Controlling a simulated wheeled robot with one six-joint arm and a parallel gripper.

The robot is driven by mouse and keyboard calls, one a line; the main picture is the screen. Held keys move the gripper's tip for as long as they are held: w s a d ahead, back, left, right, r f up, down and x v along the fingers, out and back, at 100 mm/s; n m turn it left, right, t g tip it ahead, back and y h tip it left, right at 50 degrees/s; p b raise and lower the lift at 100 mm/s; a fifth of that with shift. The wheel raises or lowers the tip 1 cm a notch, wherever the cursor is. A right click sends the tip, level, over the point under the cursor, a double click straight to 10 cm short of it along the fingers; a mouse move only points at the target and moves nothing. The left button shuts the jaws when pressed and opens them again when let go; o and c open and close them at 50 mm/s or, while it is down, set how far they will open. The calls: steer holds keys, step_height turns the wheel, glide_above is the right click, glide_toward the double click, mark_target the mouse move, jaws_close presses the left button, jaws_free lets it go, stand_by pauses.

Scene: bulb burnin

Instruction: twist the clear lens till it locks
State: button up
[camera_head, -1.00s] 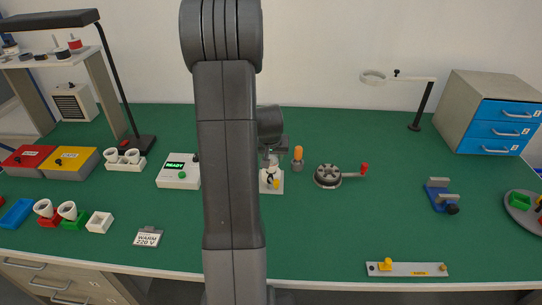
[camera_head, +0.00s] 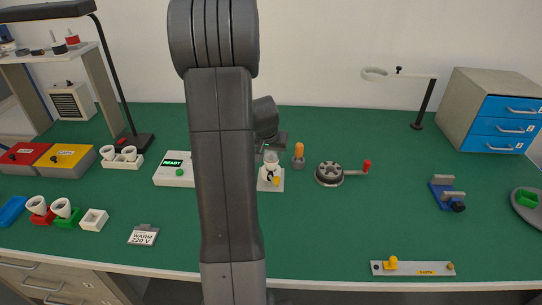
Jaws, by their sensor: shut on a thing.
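The clear lens (camera_head: 271,156) sits on top of a small white lamp body on a white fixture (camera_head: 270,183), just right of my arm. My gripper (camera_head: 271,148) is above the fixture, pointing down, and is shut on the lens. My arm hides part of the gripper, and the fingers are small and dark, so the exact grip and the lens's turn angle cannot be seen.
An orange-handled tool (camera_head: 298,152) stands close right of the fixture. A round dark device with a red-knobbed crank (camera_head: 330,175) is further right. A white box reading READY (camera_head: 174,169) is to the left.

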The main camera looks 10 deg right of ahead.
steer(key=shift+f+m+b, duration=0.1)
steer(key=shift+m+b, duration=0.4)
steer(key=shift+b, duration=0.4)
steer(key=shift+f+h+b, duration=0.15)
steer(key=shift+h+b, duration=0.15)
steer(key=shift+b, duration=0.2)
steer(key=shift+a+m+g+h+b, duration=0.1)
steer(key=shift+m+g+h+b, duration=0.25)
steer(key=shift+m+b, duration=0.8)
steer(key=o, duration=1)
steer(key=shift+r, duration=0.2)
steer(key=v, duration=1.3)
steer(key=shift+r+p, duration=0.4)
steer(key=shift+p, duration=0.05)
